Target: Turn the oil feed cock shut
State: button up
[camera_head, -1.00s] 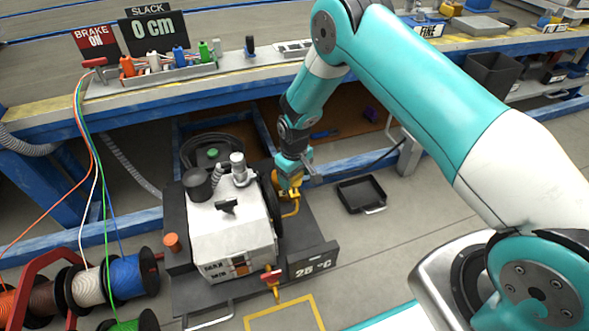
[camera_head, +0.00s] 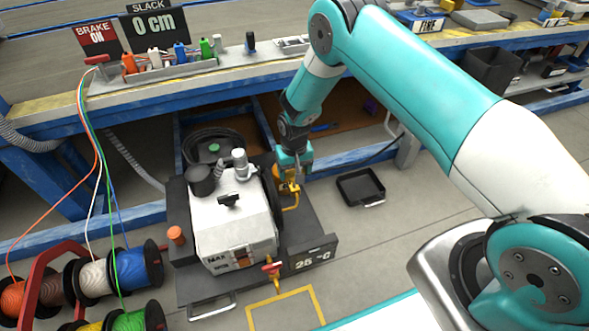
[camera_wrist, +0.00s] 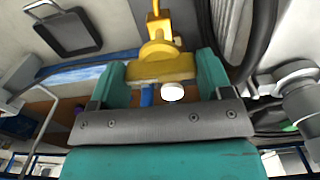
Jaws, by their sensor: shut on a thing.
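The oil feed cock (camera_head: 289,188) is a yellow fitting with a yellow pipe on the right side of a white engine-like machine (camera_head: 235,217). It shows in the wrist view as a yellow body (camera_wrist: 158,48) with a yellow bar between my fingers. My gripper (camera_head: 296,172) comes down on it from above. In the wrist view my gripper (camera_wrist: 161,72) has its two teal fingers on either side of the yellow bar, shut on it. A white round piece (camera_wrist: 172,92) sits by the bar. The handle's exact angle is hard to tell.
A red-handled tap (camera_head: 272,270) is at the machine's front, beside a "25 °C" display (camera_head: 313,259). A black tray (camera_head: 361,188) lies on the floor to the right. Cable spools (camera_head: 95,285) stand at left. A blue-framed bench (camera_head: 240,75) runs behind.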

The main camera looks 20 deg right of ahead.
jog(key=shift+w, duration=0.1)
jog(key=o, duration=0.9)
notch_tip(320, 180, up, 18)
jog(key=p, duration=0.5)
jog(key=shift+f+p, duration=0.25)
jog(key=shift+p, duration=0.05)
